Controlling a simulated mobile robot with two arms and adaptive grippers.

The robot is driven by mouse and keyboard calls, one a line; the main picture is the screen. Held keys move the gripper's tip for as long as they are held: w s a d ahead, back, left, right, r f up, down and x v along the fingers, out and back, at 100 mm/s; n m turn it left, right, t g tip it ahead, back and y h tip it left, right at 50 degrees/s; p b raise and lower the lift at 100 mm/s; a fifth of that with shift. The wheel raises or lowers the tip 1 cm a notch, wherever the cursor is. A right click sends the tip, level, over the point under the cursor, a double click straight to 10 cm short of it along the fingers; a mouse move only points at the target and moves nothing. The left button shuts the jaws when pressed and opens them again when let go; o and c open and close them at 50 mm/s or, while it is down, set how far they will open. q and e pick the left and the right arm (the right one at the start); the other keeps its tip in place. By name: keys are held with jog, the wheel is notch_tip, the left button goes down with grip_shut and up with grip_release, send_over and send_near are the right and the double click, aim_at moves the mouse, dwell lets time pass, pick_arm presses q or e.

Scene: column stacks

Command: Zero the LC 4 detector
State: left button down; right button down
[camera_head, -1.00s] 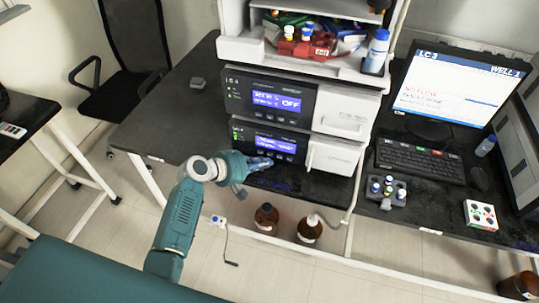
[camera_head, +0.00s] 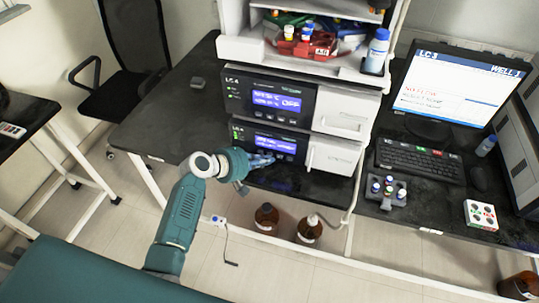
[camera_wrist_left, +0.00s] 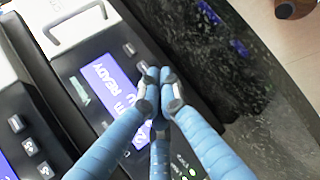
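A stack of two dark-fronted instruments with white right-hand doors stands on the bench. The upper unit (camera_head: 270,101) has a label that looks like LC 4, and its blue screen ends in "OFF". The lower unit (camera_head: 240,133) has a blue screen (camera_head: 275,143) with small text; in the wrist view its screen (camera_wrist_left: 108,88) reads "READY". I cannot tell which unit is the detector. My left gripper (camera_head: 270,159) is at the lower unit's front, below the screen's left part. In the wrist view its blue fingers (camera_wrist_left: 162,88) are drawn together, empty, over the panel by the screen and buttons. Contact is unclear.
Brown bottles (camera_head: 266,216) stand below the bench front. A monitor (camera_head: 455,88), keyboard (camera_head: 420,160) and vial rack (camera_head: 386,190) are to the right. A shelf with a red tray (camera_head: 308,43) tops the stack. The bench left of the stack is mostly clear.

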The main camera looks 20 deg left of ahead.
pick_arm(q)
jog(key=shift+w, duration=0.2)
dwell(0.3)
jog(key=shift+s, duration=0.15)
jog(key=shift+s+r+p, duration=0.1)
jog(key=shift+s+p, duration=0.3)
jog(key=shift+p, duration=0.05)
jog(key=shift+s, duration=0.3)
jog(key=shift+s+a+p, duration=0.1)
jog(key=shift+s+p, duration=1.15)
jog(key=shift+s, duration=1.2)
